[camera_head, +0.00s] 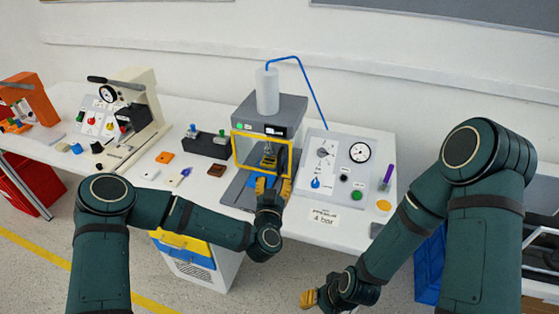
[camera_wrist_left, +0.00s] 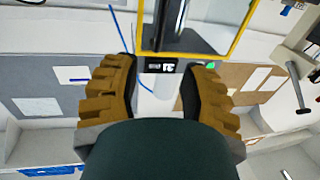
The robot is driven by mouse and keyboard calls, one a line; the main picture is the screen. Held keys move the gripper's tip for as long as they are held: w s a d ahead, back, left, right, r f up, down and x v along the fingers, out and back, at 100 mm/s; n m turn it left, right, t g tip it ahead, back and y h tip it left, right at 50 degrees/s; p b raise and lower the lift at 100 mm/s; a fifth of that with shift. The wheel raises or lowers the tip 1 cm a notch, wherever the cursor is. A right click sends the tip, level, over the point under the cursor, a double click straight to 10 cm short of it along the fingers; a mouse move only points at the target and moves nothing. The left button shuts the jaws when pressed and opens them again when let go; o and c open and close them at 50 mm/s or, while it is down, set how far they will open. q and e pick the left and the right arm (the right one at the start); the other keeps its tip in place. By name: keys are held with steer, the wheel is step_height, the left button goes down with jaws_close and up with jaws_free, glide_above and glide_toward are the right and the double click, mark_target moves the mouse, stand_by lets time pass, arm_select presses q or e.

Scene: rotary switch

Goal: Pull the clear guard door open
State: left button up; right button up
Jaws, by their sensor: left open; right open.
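The clear guard door has a yellow frame (camera_head: 234,148) and covers the front of the grey press (camera_head: 272,108). It looks shut in the head view. In the wrist view its yellow frame (camera_wrist_left: 228,50) fills the upper middle, with the press display beside it. My left gripper (camera_head: 272,186) is in front of the lower right part of the door, with its tan fingers spread on either side of an empty gap in the wrist view (camera_wrist_left: 158,80). I cannot tell whether it touches the door; the arm hides part of the frame. My right gripper (camera_head: 310,298) is open and empty, low in front of the bench.
Right of the press stands a panel (camera_head: 338,160) with a gauge and knobs. A black block (camera_head: 206,143) with switches is to its left. A hand press (camera_head: 130,115) stands further left. A blue crate (camera_head: 429,265) is below at right. Small coloured parts lie on the white bench.

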mark_target(279, 162)
arm_select(q)
steer(key=w, duration=0.3)
steer(key=w+d, duration=0.1)
steer(key=w, duration=0.6)
steer(key=shift+w+d+b, duration=0.2)
steer(key=shift+b, duration=0.15)
jaws_close()
